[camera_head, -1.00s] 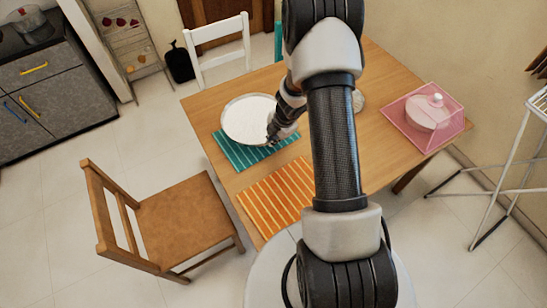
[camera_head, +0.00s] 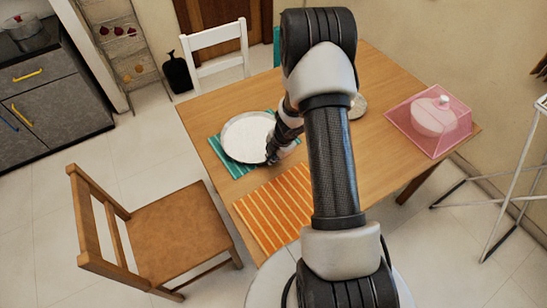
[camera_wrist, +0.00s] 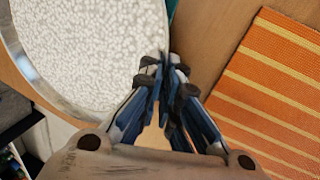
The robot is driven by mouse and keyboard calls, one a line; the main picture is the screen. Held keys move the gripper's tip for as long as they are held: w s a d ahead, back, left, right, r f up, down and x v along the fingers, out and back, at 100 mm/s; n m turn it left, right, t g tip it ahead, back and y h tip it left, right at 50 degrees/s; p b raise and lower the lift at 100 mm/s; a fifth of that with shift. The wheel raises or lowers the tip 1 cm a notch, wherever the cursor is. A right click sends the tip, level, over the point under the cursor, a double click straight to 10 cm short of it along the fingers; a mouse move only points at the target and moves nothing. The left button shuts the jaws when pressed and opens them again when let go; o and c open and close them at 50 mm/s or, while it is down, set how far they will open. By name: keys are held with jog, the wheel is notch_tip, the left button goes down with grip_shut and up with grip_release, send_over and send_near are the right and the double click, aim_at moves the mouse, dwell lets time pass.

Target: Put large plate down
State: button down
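The large plate (camera_head: 246,138), round and white with a grey rim, is over the teal striped placemat (camera_head: 222,168) at the table's left side. It looks level and at or very near the mat; I cannot tell whether it fully touches. My gripper (camera_head: 272,158) is at the plate's right front rim. In the wrist view the plate (camera_wrist: 85,45) fills the upper left, and the fingertips of my gripper (camera_wrist: 166,72) close together at its rim. The pinched bit of rim is hidden by the fingers.
The wooden table (camera_head: 390,165) also holds an orange striped placemat (camera_head: 272,210) in front and a pink-covered cake (camera_head: 432,118) at right. A small pale round item (camera_head: 358,106) is partly behind my arm. Chairs stand at left (camera_head: 165,235) and behind (camera_head: 222,50).

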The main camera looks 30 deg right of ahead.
jog(key=shift+f, duration=0.1)
jog(key=c, duration=2.3)
grip_release()
jog(key=o, duration=0.5)
